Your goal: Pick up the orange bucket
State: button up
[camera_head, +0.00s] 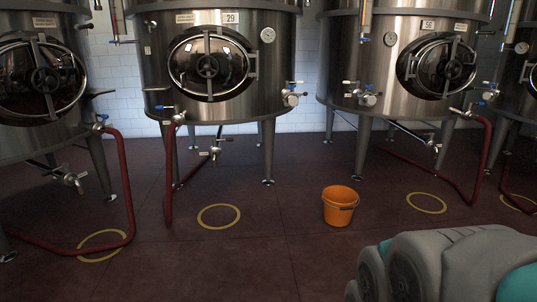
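The orange bucket (339,207) stands upright on the dark red floor, right of the middle of the head view. It sits between two yellow floor rings and touches neither. Its rim is open at the top, and I see nothing in it. A grey and teal part of my own arm fills the lower right corner. The fingers of my gripper do not show, so I cannot see whether they are open or shut. The bucket is in full view and apart from my arm.
Several steel tanks (215,70) on legs stand along the white tiled wall (122,75). Red hoses (168,175) run from them across the floor. Yellow rings mark the floor at the left (101,246), middle (219,216) and right (427,203). The floor around the bucket is clear.

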aim_at(338, 196)
jog(key=i+z, duration=0.2)
jog(key=i, duration=0.3)
jog(key=i+z, duration=0.2)
jog(key=i, duration=0.35)
jog(key=i+z, duration=0.2)
jog(key=i, duration=0.3)
jog(key=i+j+z, duration=0.2)
jog(key=i, duration=0.35)
jog(key=i+j+z, duration=0.1)
jog(key=i+z, duration=0.15)
jog(key=i, duration=0.2)
